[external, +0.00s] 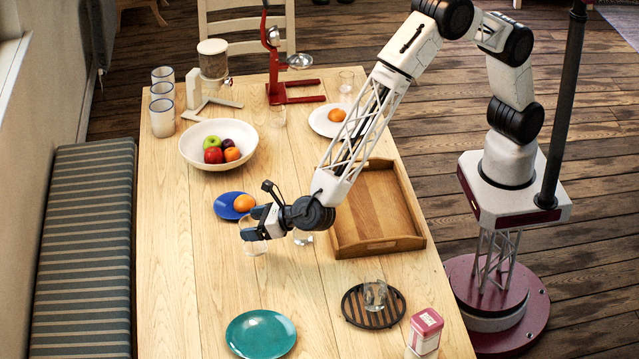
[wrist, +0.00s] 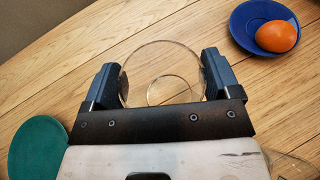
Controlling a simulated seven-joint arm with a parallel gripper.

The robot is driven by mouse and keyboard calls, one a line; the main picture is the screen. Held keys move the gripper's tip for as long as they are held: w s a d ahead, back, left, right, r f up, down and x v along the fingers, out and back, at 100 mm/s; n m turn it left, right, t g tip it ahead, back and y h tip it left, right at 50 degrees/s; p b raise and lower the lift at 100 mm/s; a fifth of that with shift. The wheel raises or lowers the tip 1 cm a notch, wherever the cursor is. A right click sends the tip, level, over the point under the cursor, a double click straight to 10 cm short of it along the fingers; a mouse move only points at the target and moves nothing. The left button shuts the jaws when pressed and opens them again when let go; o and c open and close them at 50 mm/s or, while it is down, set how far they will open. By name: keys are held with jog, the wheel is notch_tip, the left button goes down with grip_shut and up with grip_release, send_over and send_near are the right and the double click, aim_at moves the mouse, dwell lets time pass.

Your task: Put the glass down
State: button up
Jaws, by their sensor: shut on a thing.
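My gripper (external: 256,222) is shut on a clear glass (external: 254,247) over the light wooden table (external: 200,290). In the wrist view, the gripper (wrist: 162,80) has one dark finger on each side of the round rim of the glass (wrist: 160,46). The glass looks upright. I cannot tell whether its base touches the table. A blue plate (external: 226,208) with an orange (external: 244,203) lies just behind the gripper; they also show at the upper right of the wrist view.
A teal plate (external: 261,334) lies in front. A wooden tray (external: 376,246) lies to the right. Another glass (external: 375,292) stands on a dark striped round mat (external: 353,306). Another glass (external: 303,239) is partly hidden beside my wrist. A white fruit bowl (external: 190,150) stands behind. Bare table lies front-left.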

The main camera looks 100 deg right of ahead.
jog(key=shift+f, duration=1.8)
jog(key=shift+f, duration=0.15)
jog(key=o, duration=1.2)
jog(key=shift+r, duration=0.2)
jog(key=v, duration=1.2)
jog(key=shift+a, duration=0.1)
